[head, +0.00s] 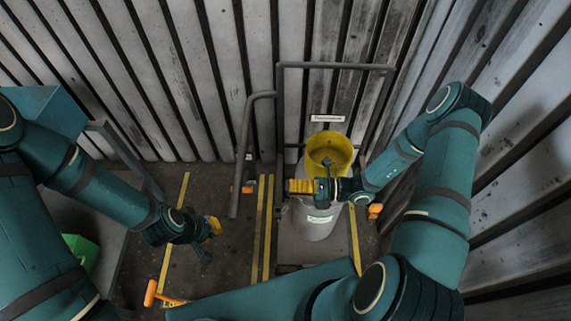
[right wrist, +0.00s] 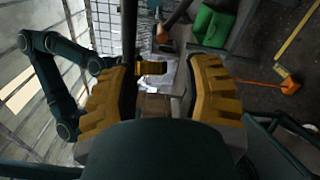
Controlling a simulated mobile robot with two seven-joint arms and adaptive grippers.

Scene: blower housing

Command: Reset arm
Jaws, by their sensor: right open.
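My right gripper (head: 300,187) is in front of the yellow round opening (head: 322,146) of a pale bin (head: 315,222), in the head view. In the right wrist view its two yellow fingers stand wide apart, and the gap between them (right wrist: 163,95) holds nothing. Whether it touches the bin is unclear. My left gripper (head: 212,228) hangs at the left over the dark floor, with yellow finger pads partly showing. Its jaw gap is too small and turned away to read.
A grey pipe frame (head: 279,130) stands around the bin, near the ribbed metal walls. A green container (head: 82,252) sits at lower left; it also shows in the right wrist view (right wrist: 213,25). An orange tool-like object (head: 152,292) lies on the floor. Yellow lines mark open floor.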

